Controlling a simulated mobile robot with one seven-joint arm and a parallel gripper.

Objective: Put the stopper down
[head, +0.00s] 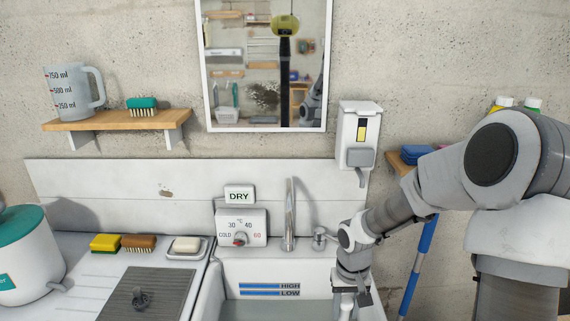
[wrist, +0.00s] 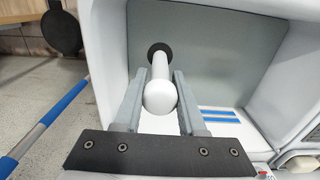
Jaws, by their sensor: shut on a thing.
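The stopper (wrist: 159,98) shows in the wrist view as a white rod with a rounded knob facing the camera. A dark round disc (wrist: 157,49) lies at its far end; I cannot tell whether it touches the basin floor. My gripper (wrist: 163,76) is shut on the rod, one finger on each side. The grey basin floor (wrist: 215,65) lies beyond it.
The tap (head: 290,215) and its lever (head: 320,238) stand just left of my wrist. A soap dispenser (head: 358,140) hangs above. A soap dish (head: 187,252), sponge (head: 104,243), brush (head: 138,243) and dark mat (head: 125,300) occupy the left counter.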

